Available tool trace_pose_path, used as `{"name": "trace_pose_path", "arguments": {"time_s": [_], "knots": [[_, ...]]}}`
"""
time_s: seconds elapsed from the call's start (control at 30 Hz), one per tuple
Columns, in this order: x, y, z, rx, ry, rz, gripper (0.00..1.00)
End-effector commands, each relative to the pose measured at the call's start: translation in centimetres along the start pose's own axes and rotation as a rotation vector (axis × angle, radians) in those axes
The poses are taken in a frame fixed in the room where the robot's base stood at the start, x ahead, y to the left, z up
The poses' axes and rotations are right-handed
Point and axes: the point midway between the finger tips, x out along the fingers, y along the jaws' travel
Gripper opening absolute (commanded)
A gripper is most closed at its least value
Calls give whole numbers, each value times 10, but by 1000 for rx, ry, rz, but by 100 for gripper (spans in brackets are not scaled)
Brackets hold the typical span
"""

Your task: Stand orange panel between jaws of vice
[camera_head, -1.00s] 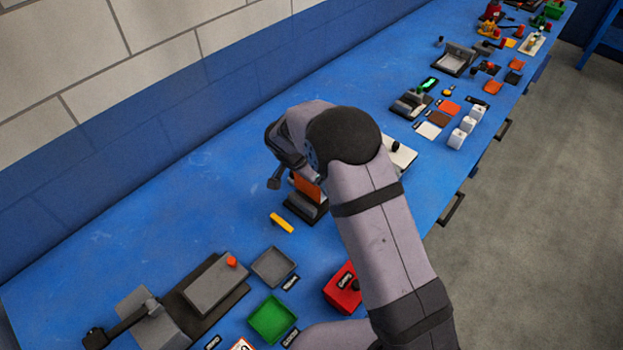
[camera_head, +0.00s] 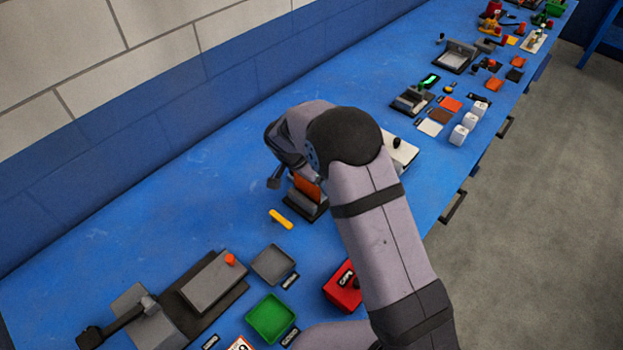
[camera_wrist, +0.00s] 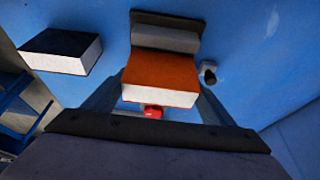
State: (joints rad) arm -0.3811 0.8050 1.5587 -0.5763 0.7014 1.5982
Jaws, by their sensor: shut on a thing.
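The orange panel (camera_head: 307,187) stands upright at the vice (camera_head: 303,206), just below my gripper in the head view. In the wrist view the orange panel (camera_wrist: 162,72) shows its orange face and a pale near edge. My gripper (camera_wrist: 158,98) has a finger on each side of it and is shut on it. A grey jaw of the vice (camera_wrist: 165,38) lies right behind the panel's far end. My wrist hides much of the vice in the head view. I cannot tell how deep the panel sits between the jaws.
A yellow piece (camera_head: 281,219) lies left of the vice. A grey tray (camera_head: 272,265), a green tray (camera_head: 270,319) and a red box (camera_head: 343,289) are nearer. A white block with a dark knob (camera_head: 402,155) stands to the right. The bench along the wall is clear.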

Motion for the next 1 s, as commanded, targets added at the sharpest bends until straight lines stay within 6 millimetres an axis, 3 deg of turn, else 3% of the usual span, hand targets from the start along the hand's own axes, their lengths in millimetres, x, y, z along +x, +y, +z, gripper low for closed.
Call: {"name": "trace_pose_path", "arguments": {"time_s": [1.0], "knots": [[12, 0, 5, 0, 0, -1, 54]]}}
